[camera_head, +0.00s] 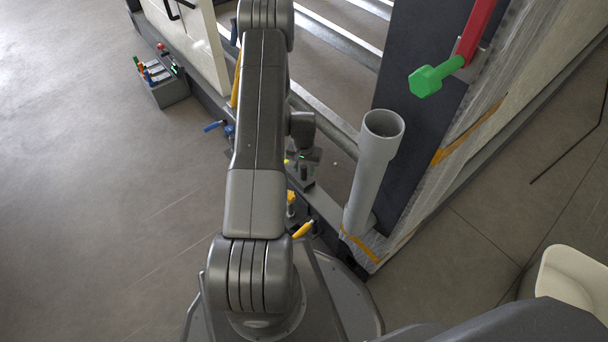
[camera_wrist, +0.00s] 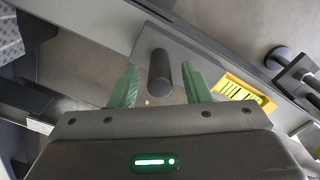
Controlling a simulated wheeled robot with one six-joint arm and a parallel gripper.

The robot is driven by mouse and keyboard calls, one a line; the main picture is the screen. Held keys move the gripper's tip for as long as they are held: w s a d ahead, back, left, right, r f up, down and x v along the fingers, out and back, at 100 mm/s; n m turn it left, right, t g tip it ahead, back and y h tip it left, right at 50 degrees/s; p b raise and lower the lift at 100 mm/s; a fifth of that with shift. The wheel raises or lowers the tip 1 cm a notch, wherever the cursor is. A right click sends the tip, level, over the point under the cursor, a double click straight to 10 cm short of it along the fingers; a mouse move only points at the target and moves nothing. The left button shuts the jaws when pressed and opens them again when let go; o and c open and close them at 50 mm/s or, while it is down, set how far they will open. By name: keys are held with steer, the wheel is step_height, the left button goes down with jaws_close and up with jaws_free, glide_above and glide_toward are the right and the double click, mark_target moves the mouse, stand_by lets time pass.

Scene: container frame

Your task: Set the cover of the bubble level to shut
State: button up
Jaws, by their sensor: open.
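In the wrist view my gripper (camera_wrist: 160,88) is open, with its two green fingers apart. A dark round knob (camera_wrist: 160,72) shows between the fingers, with a gap on each side. It stands out from a flat grey plate (camera_wrist: 190,58), which may be the bubble level's cover; I cannot tell for certain. In the head view my gripper (camera_head: 303,168) is small and partly hidden beside my arm, near the frame's lower rail.
A grey pipe (camera_head: 370,175) stands right of my arm. A green hexagonal end (camera_head: 432,80) on a red bar is farther right. A grey box (camera_head: 168,88) holds several small items. Open floor lies left.

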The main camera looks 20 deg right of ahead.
steer(key=shift+f, duration=1.35)
jaws_close()
steer(key=w+a+b, duration=0.1)
steer(key=w, duration=0.3)
steer(key=w+a+b, duration=0.1)
steer(key=w, duration=0.3)
steer(key=w+a+b, duration=0.1)
steer(key=w+a, duration=0.1)
steer(key=w, duration=0.2)
steer(key=shift+w+a+b, duration=0.1)
steer(key=shift+w+b, duration=0.05)
steer(key=shift+b, duration=0.2)
jaws_free()
steer(key=shift+r, duration=0.15)
